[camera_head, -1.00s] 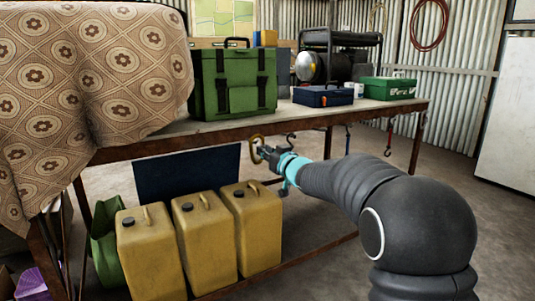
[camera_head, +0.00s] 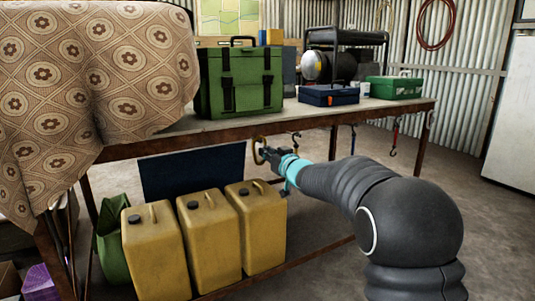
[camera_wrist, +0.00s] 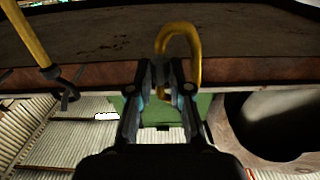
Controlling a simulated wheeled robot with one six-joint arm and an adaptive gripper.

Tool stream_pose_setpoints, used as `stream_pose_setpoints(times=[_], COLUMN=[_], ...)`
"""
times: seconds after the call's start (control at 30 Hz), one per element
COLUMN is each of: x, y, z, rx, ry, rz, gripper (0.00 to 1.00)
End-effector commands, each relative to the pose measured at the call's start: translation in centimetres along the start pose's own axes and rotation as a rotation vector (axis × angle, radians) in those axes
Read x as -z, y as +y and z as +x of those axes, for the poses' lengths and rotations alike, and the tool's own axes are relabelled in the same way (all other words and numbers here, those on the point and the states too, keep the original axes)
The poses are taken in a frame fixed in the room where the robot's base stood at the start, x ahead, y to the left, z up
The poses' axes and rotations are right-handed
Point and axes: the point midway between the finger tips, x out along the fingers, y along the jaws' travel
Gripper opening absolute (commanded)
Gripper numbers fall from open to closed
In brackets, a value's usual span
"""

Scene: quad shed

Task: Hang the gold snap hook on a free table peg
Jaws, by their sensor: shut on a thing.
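The gold snap hook (camera_head: 257,150) is held in my gripper (camera_head: 266,156), beside the table's front rail. In the wrist view my gripper (camera_wrist: 166,88) is shut on the lower part of the snap hook (camera_wrist: 194,45), whose curved loop stands clear of the fingertips. The table (camera_head: 180,145) carries hooks along its front edge. I cannot tell whether the snap hook touches a peg.
Yellow jerrycans (camera_head: 155,250) stand under the table. A patterned cloth (camera_head: 90,80) drapes over its left end. A green case (camera_head: 240,80), a blue box (camera_head: 328,95) and a green box (camera_head: 394,87) stand on top. The wrist view shows a yellow strip (camera_wrist: 28,35) meeting a dark hook.

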Motion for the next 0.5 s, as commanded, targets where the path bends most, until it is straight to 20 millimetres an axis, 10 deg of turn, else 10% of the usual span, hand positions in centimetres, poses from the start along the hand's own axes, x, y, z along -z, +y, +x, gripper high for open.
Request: stream_pose_setpoints(times=[0.23, 0.37, 0.5], x=[0.04, 0.04, 0.03], y=[0.0, 0.0, 0.0], z=[-0.01, -0.01, -0.01], rx=[0.0, 0.0, 0.0], ry=[0.001, 0.0, 0.0], rz=[0.0, 0.0, 0.0], gripper=[0.0, 0.46, 0.48])
